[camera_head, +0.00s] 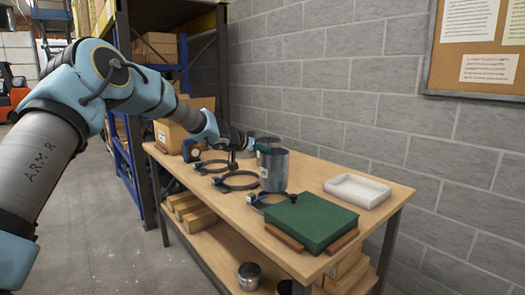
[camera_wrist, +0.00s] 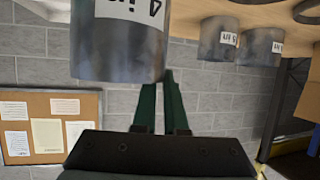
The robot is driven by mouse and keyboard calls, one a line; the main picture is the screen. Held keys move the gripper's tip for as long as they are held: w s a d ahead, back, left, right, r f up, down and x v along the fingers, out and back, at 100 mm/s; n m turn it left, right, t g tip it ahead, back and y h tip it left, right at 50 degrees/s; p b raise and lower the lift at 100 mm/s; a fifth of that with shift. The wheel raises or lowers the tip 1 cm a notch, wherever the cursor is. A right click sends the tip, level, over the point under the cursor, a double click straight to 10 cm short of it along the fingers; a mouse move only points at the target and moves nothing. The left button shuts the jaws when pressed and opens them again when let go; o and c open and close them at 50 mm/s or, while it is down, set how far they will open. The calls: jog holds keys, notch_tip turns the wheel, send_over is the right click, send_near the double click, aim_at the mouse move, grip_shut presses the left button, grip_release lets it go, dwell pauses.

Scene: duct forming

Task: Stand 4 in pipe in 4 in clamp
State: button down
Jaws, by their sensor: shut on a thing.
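My gripper (camera_head: 263,148) is shut on the rim of a grey metal pipe (camera_head: 273,172), which stands upright. In the wrist view, which is upside down, my green fingers (camera_wrist: 161,85) meet the rim of this pipe (camera_wrist: 115,45), and its label reads "4 in". Three dark ring clamps with blue parts lie on the table: a far one (camera_head: 209,166), a middle one (camera_head: 238,181) and a near one (camera_head: 267,204). Their sizes are not readable. The pipe is beside the middle and near clamps; whether its base touches the table I cannot tell.
Two other labelled pipes (camera_wrist: 219,42) (camera_wrist: 263,46) stand behind on the wooden table (camera_head: 305,180). A green case (camera_head: 311,221) lies at the near end, with a white tray (camera_head: 357,190) to its right. A block wall (camera_head: 340,90) borders the table.

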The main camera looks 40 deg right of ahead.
jog(key=shift+f+b, duration=2.1)
jog(key=shift+f, duration=0.65)
jog(key=c, duration=0.9)
grip_release()
jog(key=b+v, duration=0.1)
jog(key=v, duration=0.9)
jog(key=shift+a+r, duration=0.2)
jog(key=shift+a, duration=0.15)
jog(key=shift+s, duration=0.1)
